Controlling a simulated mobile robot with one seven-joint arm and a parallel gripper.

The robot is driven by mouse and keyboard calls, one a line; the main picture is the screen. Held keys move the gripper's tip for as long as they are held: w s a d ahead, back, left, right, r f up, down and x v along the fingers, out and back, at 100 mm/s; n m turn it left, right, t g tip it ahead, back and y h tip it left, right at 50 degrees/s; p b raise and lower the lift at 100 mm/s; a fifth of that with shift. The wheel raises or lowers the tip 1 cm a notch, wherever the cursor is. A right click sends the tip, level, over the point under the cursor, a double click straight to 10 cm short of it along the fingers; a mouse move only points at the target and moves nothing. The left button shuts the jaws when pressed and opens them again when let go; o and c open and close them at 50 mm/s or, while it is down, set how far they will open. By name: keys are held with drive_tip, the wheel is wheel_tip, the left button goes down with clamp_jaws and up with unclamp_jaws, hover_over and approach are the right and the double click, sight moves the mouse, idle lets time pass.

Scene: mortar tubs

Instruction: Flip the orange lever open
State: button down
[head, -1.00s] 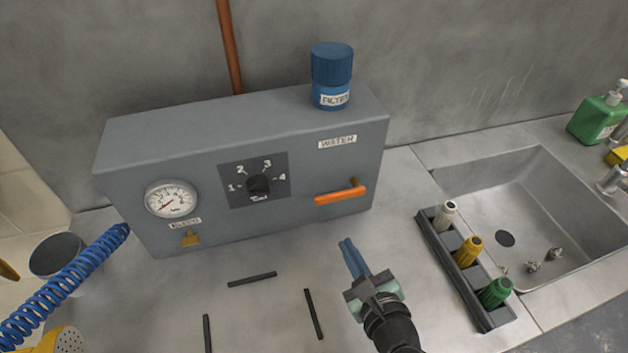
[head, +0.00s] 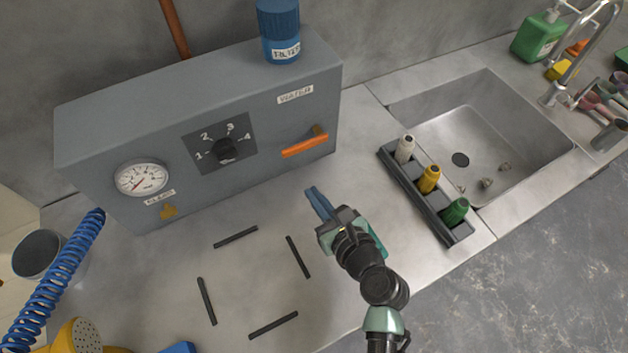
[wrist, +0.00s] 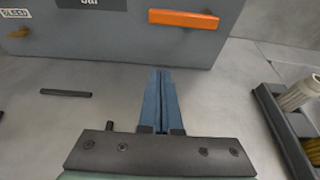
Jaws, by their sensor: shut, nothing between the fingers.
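The orange lever (head: 305,145) is on the right of the grey box's front face, below the WATER label (head: 295,95). It lies close to horizontal along the face, and a small brass-coloured stem shows at its right end. In the wrist view the lever (wrist: 183,19) is at the top, just beyond the fingertips and slightly right of them. My gripper (head: 312,192) is over the counter in front of the box, below the lever and apart from it. Its blue fingers (wrist: 161,75) are shut together with nothing between them.
The grey box (head: 90,125) carries a gauge (head: 142,178), a black dial (head: 227,149) and a blue filter (head: 279,30). A dark rack (head: 405,185) with several coloured connectors stands right of my gripper, before the sink (head: 505,110). Black strips (head: 298,257) lie on the counter.

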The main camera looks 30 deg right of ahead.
drive_tip(key=x, duration=0.7)
drive_tip(key=shift+w, duration=0.15)
wheel_tip(320, 180, up, 4)
drive_tip(key=shift+w+f+p, duration=0.1)
drive_tip(key=shift+w+p, duration=0.1)
drive_tip(key=shift+p, duration=0.75)
drive_tip(key=shift+a+r+m+p, duration=0.1)
drive_tip(key=shift+r+m+p, duration=0.2)
drive_tip(key=shift+p, duration=0.25)
